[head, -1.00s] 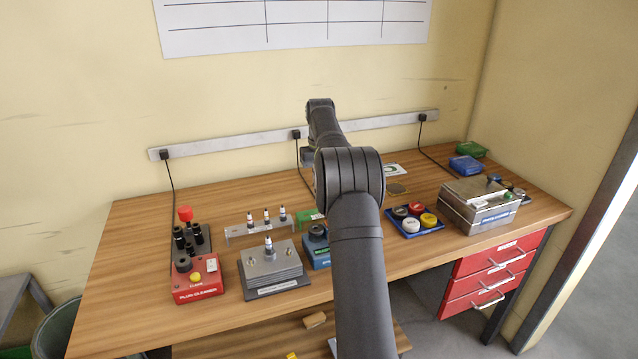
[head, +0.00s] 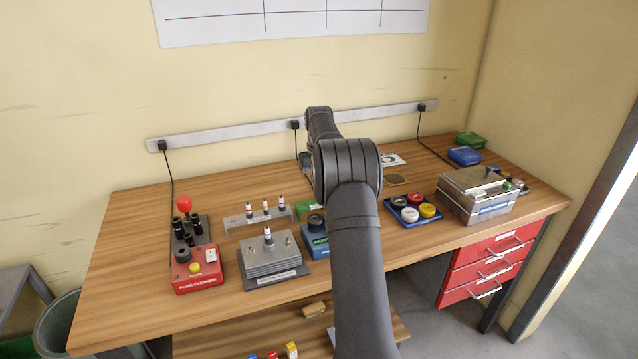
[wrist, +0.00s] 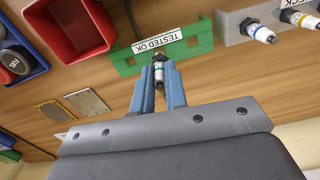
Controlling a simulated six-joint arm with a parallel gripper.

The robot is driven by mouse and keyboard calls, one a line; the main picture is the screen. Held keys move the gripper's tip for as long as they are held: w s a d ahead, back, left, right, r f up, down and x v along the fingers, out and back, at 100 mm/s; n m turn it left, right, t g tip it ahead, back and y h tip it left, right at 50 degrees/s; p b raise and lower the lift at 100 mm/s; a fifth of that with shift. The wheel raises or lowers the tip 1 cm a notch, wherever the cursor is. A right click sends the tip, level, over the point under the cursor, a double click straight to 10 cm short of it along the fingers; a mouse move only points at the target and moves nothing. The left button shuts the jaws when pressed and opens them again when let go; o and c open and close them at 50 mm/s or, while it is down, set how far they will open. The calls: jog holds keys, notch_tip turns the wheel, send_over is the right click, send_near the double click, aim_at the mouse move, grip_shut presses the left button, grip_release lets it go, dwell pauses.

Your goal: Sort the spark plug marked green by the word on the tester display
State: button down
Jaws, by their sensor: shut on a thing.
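In the wrist view my gripper (wrist: 158,88) is shut on a spark plug (wrist: 158,71) with a white body and a greenish band. The plug is at the green holder (wrist: 190,42) labelled "TESTED OK"; I cannot tell whether it is seated in it. In the head view my arm hides the gripper and held plug; part of the green holder (head: 306,207) shows. The blue tester (head: 314,243) has a small lit green display, its word too small to read. A grey rack (head: 240,222) holds three spark plugs, and another plug (head: 268,236) stands in the grey finned block (head: 272,262).
The red plug cleaner (head: 198,275) stands at the left. A blue tray (head: 411,222) of coloured caps and a metal box (head: 478,195) are at the right. A red bin (wrist: 72,25) lies near my gripper in the wrist view. The bench front left is clear.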

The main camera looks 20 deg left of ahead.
jog(key=shift+m, duration=0.6)
jog(key=shift+f, duration=0.55)
jog(key=shift+f, duration=0.75)
dwell(0.4)
jog(key=c, duration=1.4)
grip_release()
jog(key=shift+o, duration=0.2)
